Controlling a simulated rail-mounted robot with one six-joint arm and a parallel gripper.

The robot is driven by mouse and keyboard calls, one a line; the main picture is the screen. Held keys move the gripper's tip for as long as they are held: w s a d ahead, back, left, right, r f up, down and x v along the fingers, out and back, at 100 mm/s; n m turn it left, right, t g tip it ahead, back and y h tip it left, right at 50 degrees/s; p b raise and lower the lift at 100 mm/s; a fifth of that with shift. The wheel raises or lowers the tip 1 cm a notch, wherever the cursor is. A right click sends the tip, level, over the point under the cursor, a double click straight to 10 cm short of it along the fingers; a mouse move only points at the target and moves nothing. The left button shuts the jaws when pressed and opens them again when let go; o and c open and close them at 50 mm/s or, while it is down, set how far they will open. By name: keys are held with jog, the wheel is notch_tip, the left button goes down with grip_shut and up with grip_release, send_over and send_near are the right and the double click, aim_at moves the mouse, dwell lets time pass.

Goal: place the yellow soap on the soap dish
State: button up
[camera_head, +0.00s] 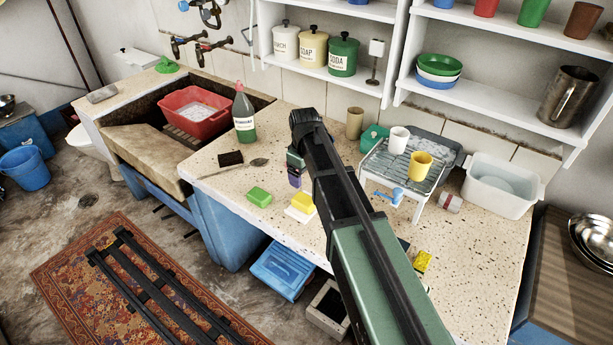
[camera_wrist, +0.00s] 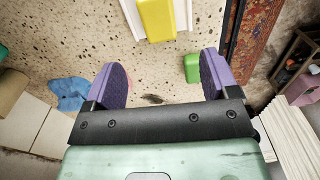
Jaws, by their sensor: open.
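The yellow soap (camera_head: 303,202) is a bright yellow block near the front edge of the speckled counter. It appears to rest on a white soap dish (camera_head: 298,215), whose white edges show on both sides of the soap (camera_wrist: 157,18) in the wrist view, with the dish (camera_wrist: 131,14) cut off at the top. My gripper (camera_head: 295,172) is over the counter just behind the soap in the head view.
A green soap block (camera_head: 259,196) lies left of the dish. A brush (camera_head: 230,158), a spoon and a green bottle (camera_head: 243,115) stand or lie farther left. A rack (camera_head: 405,165) with cups and a white tub (camera_head: 500,185) are to the right. A yellow sponge (camera_head: 423,261) lies right of my arm.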

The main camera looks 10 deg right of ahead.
jog(key=s+m, duration=0.7)
jog(key=s, duration=1.3)
jog(key=shift+m, duration=0.4)
